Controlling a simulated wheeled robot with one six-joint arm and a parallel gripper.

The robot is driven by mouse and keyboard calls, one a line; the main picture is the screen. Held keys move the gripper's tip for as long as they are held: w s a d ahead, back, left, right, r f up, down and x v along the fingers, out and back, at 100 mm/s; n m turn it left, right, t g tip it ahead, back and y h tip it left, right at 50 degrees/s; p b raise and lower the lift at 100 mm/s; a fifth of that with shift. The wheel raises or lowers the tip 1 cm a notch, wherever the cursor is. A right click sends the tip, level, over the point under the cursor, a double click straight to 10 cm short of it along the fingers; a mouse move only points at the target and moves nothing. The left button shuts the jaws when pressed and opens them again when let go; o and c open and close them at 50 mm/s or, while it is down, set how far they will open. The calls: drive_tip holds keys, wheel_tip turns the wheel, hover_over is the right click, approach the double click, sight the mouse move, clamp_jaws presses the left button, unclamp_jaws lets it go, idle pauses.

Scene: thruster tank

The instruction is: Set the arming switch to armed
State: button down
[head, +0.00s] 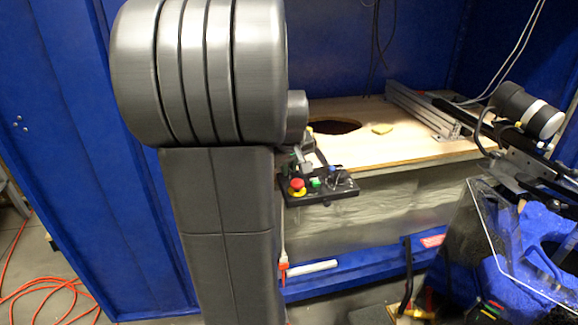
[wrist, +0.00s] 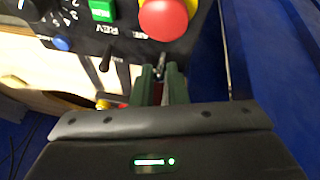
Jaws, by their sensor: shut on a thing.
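The arming switch (wrist: 161,58) is a small metal toggle on the black control panel (wrist: 125,48), close to a partly readable upside-down label that seems to start with "AR". In the wrist view, my gripper (wrist: 161,73) has its two dark green fingers on either side of the toggle's lever, shut on it. The fingers hide most of the lever, so I cannot tell which position it is in. In the head view, the panel (head: 332,191) sits at the tank's front edge, and my arm largely hides the gripper and the switch.
A red emergency button (wrist: 165,18) on a yellow base is close beyond the fingers. A second black toggle (wrist: 106,56) stands left by the REV label. A wooden top (head: 360,145) lies behind the panel.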

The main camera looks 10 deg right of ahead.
drive_tip(key=t+b, duration=0.2)
drive_tip(key=b, duration=0.1)
drive_tip(key=s+f+t+b, duration=0.1)
drive_tip(key=t+b, duration=0.1)
drive_tip(key=b, duration=0.2)
drive_tip(key=shift+s, duration=0.2)
drive_tip(key=t+b, duration=0.1)
drive_tip(key=b, duration=0.1)
drive_tip(key=t+b, duration=0.1)
drive_tip(key=b, duration=0.1)
drive_tip(key=shift+s, duration=0.3)
drive_tip(key=shift+r+t+b, duration=0.1)
drive_tip(key=shift+t+b, duration=0.2)
drive_tip(key=shift+b, duration=0.4)
drive_tip(key=shift+s+r, duration=0.1)
drive_tip(key=shift+r, duration=0.05)
drive_tip(key=c, duration=1.5)
unclamp_jaws()
drive_tip(key=shift+o, duration=0.2)
